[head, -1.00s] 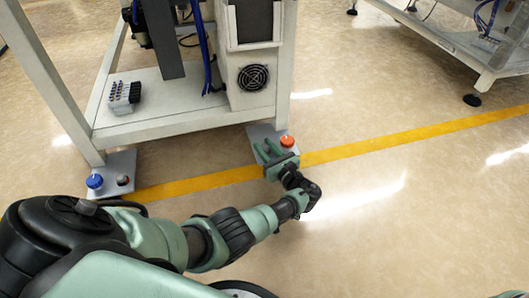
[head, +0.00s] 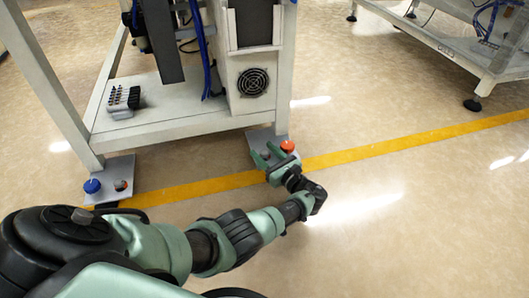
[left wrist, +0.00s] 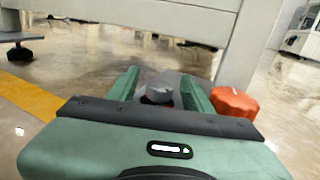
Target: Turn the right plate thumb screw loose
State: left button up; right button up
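The right plate (head: 256,138) lies on the floor at the foot of the frame's right leg. An orange knob (head: 287,146) stands on its right side and also shows in the left wrist view (left wrist: 235,103). A grey round knob (left wrist: 160,90), which looks like the thumb screw, stands left of the orange one. My left gripper (head: 268,155) is low over the plate and open. In the left wrist view its fingers (left wrist: 160,87) stand on either side of the grey knob, with small gaps visible. My right gripper is not in view.
The left plate (head: 117,168) has a blue knob (head: 92,186) and a smaller round part. A white frame leg (left wrist: 245,45) rises close behind the right plate. A yellow floor line (head: 380,149) runs past the plates.

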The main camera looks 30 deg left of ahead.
pick_arm(q)
jog(key=p+v, duration=0.2)
jog(key=v, duration=0.6)
